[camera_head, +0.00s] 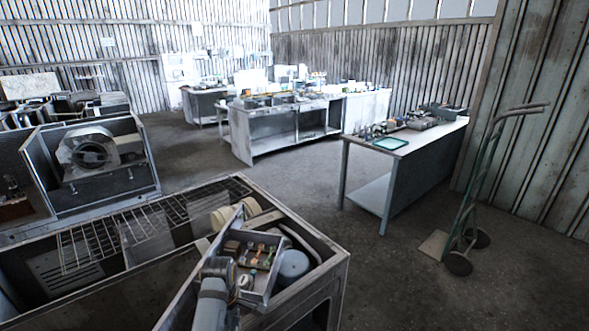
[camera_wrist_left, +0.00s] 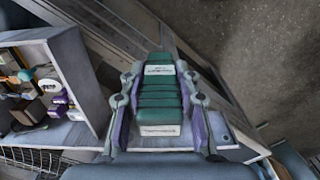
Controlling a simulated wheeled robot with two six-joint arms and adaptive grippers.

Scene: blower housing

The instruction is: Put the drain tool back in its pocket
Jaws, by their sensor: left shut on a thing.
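My left gripper (camera_wrist_left: 160,78) is in the left wrist view, its two purple-lined fingers closed on both sides of a green ribbed piece (camera_wrist_left: 159,98) with white labels at both ends. This looks to be the drain tool. It lies lengthwise between the fingers, above the edge of the open metal cabinet. In the head view my left arm reaches over the cabinet (camera_head: 338,262) beside a small open box of parts (camera_head: 276,288); the gripper and held piece are not clear there. I cannot pick out the pocket. My right gripper is not in view.
The wire rack (camera_head: 145,222) spans the cabinet's open top. A round grey part (camera_head: 293,264) sits right of the box. A housing with a blower (camera_head: 92,152) stands at left. A table with a green tray (camera_head: 390,143) and a hand truck (camera_head: 467,215) stand right, across open floor.

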